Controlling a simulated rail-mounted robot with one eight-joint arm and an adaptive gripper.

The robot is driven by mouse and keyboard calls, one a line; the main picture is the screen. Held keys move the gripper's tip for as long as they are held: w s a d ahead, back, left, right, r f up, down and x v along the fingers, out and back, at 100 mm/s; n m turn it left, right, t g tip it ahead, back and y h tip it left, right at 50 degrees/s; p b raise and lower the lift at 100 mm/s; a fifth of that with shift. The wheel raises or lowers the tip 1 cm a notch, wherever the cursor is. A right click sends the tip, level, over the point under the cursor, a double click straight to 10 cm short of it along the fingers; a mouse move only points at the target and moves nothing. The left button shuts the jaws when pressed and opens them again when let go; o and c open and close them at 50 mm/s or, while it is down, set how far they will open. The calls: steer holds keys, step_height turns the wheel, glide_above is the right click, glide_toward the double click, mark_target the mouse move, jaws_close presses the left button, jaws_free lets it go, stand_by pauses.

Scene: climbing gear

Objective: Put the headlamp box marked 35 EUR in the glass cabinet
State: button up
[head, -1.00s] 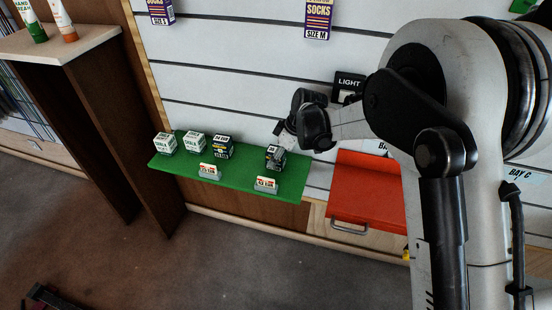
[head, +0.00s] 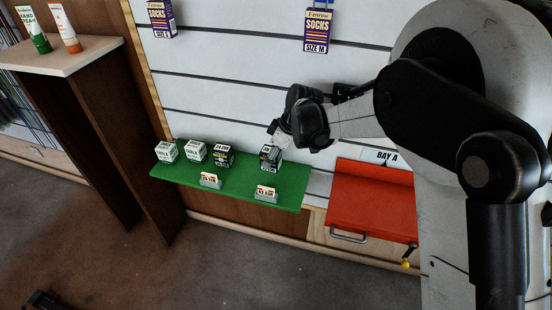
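My gripper (head: 274,141) is over the right side of the green shelf, seen from behind and small. A dark headlamp box (head: 270,159) is at its fingertips and appears held, though the finger contact is partly hidden. Another dark box (head: 223,156) stands on the green shelf (head: 240,188) to the left. The prices on the boxes are too small to read surely, so I cannot tell which is marked 35 EUR. The glass cabinet is not seen in this view.
Two white chalk boxes (head: 195,152) stand at the shelf's left. A red panel with a handle (head: 371,200) is to the right below the BAY A label (head: 387,156). Sock packs (head: 318,30) hang above.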

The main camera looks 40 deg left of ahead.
steer(key=s+a+r+p, duration=0.1)
steer(key=s+r, duration=0.4)
steer(key=s, duration=0.4)
steer(key=shift+s+a+r+p, duration=0.2)
steer(key=shift+a+r+p, duration=0.15)
steer(key=shift+w, duration=0.1)
